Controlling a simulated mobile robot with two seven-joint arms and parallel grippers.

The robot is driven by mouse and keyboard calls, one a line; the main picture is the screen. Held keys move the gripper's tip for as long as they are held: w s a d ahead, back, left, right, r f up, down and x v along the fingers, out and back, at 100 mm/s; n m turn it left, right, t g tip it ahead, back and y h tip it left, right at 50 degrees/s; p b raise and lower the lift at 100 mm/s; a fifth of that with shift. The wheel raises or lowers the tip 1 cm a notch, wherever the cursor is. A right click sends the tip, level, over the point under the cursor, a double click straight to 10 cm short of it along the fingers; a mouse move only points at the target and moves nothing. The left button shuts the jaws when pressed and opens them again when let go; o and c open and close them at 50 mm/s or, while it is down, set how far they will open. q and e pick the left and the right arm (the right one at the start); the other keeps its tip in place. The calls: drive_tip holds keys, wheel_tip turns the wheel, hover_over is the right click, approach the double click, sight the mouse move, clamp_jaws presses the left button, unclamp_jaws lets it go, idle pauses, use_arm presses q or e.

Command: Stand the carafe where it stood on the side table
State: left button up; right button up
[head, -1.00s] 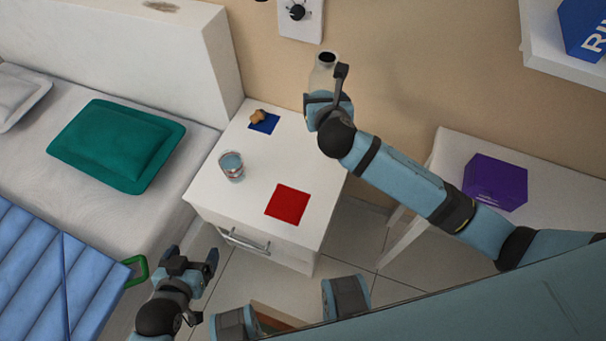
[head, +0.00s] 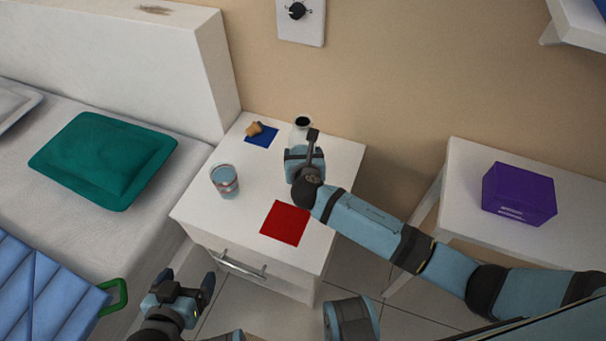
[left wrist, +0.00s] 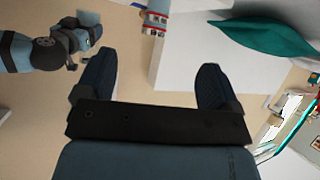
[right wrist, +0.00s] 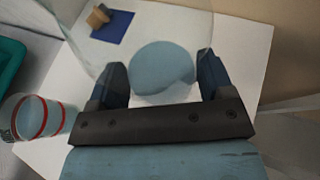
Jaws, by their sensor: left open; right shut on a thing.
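The carafe (head: 302,124) is at the back of the white side table (head: 185,208), mostly hidden behind my right gripper (head: 307,143). In the right wrist view the clear carafe (right wrist: 150,35), with bluish content, is between the fingers of my right gripper (right wrist: 160,85), which is shut on it. It looks upright; I cannot tell whether its base touches the tabletop. My left gripper (head: 188,283) is open and empty, low in front of the side table; its spread fingers also show in the left wrist view (left wrist: 155,85).
On the side table are a glass (head: 225,181) with red bands, a blue square (head: 262,135) with a small tan object (head: 254,129), and a red square (head: 285,223). A bed with a green pillow (head: 103,160) is left. A purple box (head: 519,193) sits on a white table right.

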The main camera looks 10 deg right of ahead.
wheel_tip(320, 180, down, 3)
drive_tip(key=shift+r, duration=0.2)
wheel_tip(320, 180, down, 4)
drive_tip(key=shift+r+b, duration=0.25)
drive_tip(key=shift+b, duration=0.7)
drive_tip(key=shift+f, duration=0.3)
drive_tip(key=shift+r, duration=0.1)
use_arm(q)
drive_tip(key=shift+w+d+r+h, duration=0.1)
drive_tip(key=shift+d+h, duration=0.15)
drive_tip(key=shift+h, duration=0.05)
use_arm(e)
drive_tip(key=o, duration=1.3)
drive_tip(key=shift+f, duration=0.2)
drive_tip(key=shift+r, duration=0.1)
